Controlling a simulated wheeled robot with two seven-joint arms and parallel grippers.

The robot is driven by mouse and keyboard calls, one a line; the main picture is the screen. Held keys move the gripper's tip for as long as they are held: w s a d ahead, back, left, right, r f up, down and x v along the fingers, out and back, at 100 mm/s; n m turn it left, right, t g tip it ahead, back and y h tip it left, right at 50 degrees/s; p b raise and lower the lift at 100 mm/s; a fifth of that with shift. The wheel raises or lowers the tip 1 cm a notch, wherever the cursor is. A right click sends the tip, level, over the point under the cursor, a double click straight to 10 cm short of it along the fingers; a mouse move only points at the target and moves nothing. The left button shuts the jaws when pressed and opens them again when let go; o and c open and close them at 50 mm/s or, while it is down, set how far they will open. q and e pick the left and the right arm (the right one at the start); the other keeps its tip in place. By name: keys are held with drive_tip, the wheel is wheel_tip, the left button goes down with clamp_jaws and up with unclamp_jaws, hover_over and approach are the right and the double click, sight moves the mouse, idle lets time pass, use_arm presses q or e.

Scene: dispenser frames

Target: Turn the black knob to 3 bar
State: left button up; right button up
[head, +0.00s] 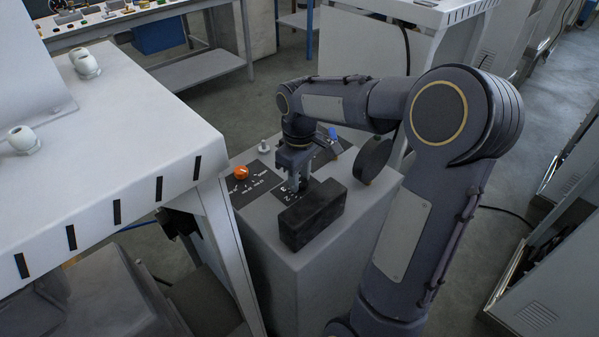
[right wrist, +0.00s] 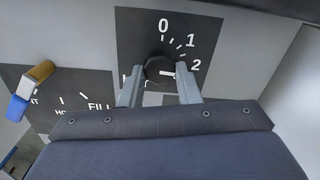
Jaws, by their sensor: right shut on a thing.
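The black knob (right wrist: 159,68) sits on a dark dial plate (right wrist: 135,30) marked 0, 1 and 2 in the right wrist view. A short white mark at the knob's right side points to the right, close to the 2; the 3 is not readable there. My right gripper (right wrist: 159,80) has one finger on each side of the knob and is shut on it. In the head view my right gripper (head: 293,183) reaches down over the dial plate and hides the knob. My left gripper is in neither view.
The dial is on top of a grey cabinet (head: 300,270). A black block (head: 313,215) stands close in front of it. An orange knob (head: 241,173) on a second dark plate is to the left. A white table (head: 110,150) stands at the left.

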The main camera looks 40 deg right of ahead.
sight(301, 180)
drive_tip(key=m+p, duration=0.1)
drive_tip(key=m, duration=0.3)
drive_tip(key=shift+r+m, duration=0.15)
drive_tip(key=shift+m, duration=0.15)
drive_tip(key=shift+d+m+p, duration=0.15)
drive_tip(key=shift+m+p, duration=0.25)
drive_tip(key=shift+m, duration=1.3)
drive_tip(key=o, duration=1)
wheel_tip(301, 180, up, 8)
drive_tip(key=shift+f+p, duration=0.2)
drive_tip(key=shift+p, duration=0.2)
